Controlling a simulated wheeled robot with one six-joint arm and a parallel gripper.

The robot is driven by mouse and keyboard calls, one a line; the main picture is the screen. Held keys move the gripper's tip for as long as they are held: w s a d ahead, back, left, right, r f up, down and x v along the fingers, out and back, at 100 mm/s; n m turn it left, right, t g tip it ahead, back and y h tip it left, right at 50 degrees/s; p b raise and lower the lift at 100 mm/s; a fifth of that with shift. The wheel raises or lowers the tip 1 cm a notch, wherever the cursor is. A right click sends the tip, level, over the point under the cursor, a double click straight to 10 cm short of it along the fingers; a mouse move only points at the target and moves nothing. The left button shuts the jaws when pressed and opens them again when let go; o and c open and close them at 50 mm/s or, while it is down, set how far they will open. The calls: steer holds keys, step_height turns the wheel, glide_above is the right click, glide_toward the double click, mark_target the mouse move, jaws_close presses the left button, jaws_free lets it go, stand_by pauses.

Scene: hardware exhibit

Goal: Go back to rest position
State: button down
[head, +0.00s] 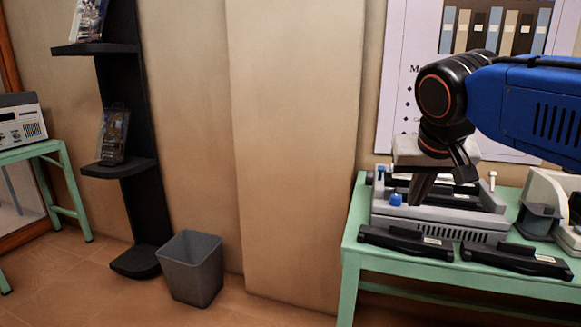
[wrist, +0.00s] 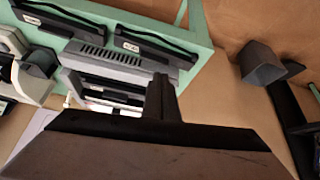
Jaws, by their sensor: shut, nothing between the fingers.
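My gripper (head: 424,186) is at the right of the head view, pointing down over a grey device (head: 440,228) on a green table (head: 357,222). Its fingers are together with nothing between them. In the wrist view my gripper (wrist: 162,95) shows dark and closed at the lower middle, with the grey device (wrist: 105,62) behind it. Whether the fingertips touch the device I cannot tell. My arm comes in from the right edge.
Black modules (head: 405,241) lie at the table's front edge. A blue knob (head: 396,199) sits on the device, and a light-coloured machine (head: 551,200) stands to its right. A grey bin (head: 191,268) and a black shelf (head: 128,130) stand left. The floor between bin and table is clear.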

steer(key=s+d+f+n, duration=0.1)
steer(key=s+d+f, duration=0.1)
steer(key=s+f, duration=0.5)
steer(key=s+d+f+n+g+y, duration=0.1)
steer(key=s+f, duration=0.7)
steer(key=f, duration=0.7)
steer(key=shift+d+f+y, duration=0.25)
steer(key=shift+d+y, duration=0.05)
steer(key=shift+d, duration=0.05)
